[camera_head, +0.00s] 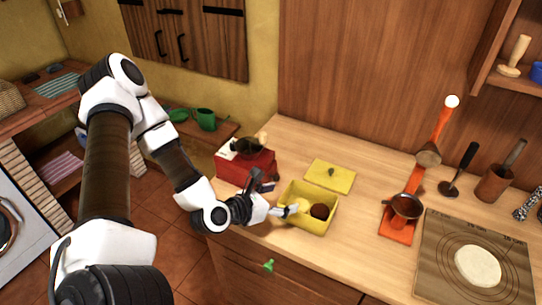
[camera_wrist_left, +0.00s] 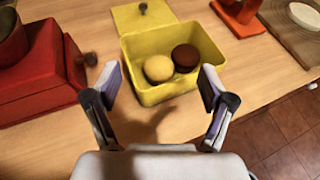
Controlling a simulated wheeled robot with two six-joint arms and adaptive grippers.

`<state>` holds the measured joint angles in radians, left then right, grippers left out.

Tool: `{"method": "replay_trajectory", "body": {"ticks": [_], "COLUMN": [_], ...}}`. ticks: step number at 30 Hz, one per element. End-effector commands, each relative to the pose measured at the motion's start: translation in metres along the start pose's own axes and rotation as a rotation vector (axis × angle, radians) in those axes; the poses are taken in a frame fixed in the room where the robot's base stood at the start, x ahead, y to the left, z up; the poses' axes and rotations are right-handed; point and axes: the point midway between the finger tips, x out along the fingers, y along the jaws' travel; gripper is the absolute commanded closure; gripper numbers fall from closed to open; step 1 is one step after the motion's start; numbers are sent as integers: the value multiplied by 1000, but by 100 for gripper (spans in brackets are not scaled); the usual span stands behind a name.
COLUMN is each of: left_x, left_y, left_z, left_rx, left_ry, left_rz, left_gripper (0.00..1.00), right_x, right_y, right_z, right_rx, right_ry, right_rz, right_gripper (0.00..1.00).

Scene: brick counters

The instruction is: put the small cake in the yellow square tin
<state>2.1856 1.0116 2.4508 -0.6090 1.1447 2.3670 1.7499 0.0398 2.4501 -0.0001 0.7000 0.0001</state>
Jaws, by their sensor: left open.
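The yellow square tin (camera_head: 316,228) stands uncovered on the wooden counter; it also shows in the left wrist view (camera_wrist_left: 166,92). Inside it, side by side, are a pale yellow round cake (camera_head: 301,205) and a dark brown round cake (camera_head: 319,211). In the left wrist view the pale cake (camera_wrist_left: 158,69) is left of the brown one (camera_wrist_left: 186,57). Which one is the small cake I cannot tell. My left gripper (camera_head: 279,198) is open and empty at the tin's near left side, its fingers (camera_wrist_left: 160,85) spread apart and clear of both cakes. My right gripper is out of view.
The yellow lid (camera_head: 329,176) lies flat behind the tin. A red box-shaped grinder (camera_head: 246,166) stands left of the tin. An orange stand (camera_head: 397,224) is to the right, then a wooden board (camera_head: 440,262) with a pale disc. The counter's front edge is close.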

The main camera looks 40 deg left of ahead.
Motion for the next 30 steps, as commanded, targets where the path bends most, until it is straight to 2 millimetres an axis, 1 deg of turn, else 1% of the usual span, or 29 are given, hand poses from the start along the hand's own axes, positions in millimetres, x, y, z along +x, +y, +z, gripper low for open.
{"method": "replay_trajectory", "body": {"ticks": [1,3,6,10,12,14,17,18,20,21,23,24,27,30], "left_x": [-10,-20,-30,-35,-34,-32,-29,-30,-36,-42,-54,-63,-86,-102], "left_y": [0,1,1,-1,-6,-14,-37,-48,-65,-76,-90,-99,-115,-124], "left_z": [3,5,4,1,-5,-17,-53,-72,-104,-124,-154,-171,-205,-223], "left_rx": [-11,-8,-5,8,77,218,627,837,1165,1381,1684,1868,2218,2405], "left_ry": [-4,-2,-1,3,32,92,242,304,383,415,433,419,327,216], "left_rz": [1,2,2,-3,-21,-59,-199,-291,-463,-596,-817,-972,-1326,-1563], "left_gripper": [18,18,18,18,18,18,18,18,18,18,18,18,18,18], "right_x": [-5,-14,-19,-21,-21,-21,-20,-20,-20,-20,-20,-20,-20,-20], "right_y": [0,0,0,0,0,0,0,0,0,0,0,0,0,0], "right_z": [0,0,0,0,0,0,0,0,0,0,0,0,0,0], "right_rx": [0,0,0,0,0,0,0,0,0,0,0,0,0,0], "right_ry": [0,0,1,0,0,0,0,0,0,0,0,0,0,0], "right_rz": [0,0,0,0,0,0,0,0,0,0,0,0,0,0], "right_gripper": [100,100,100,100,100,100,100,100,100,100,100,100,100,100]}}
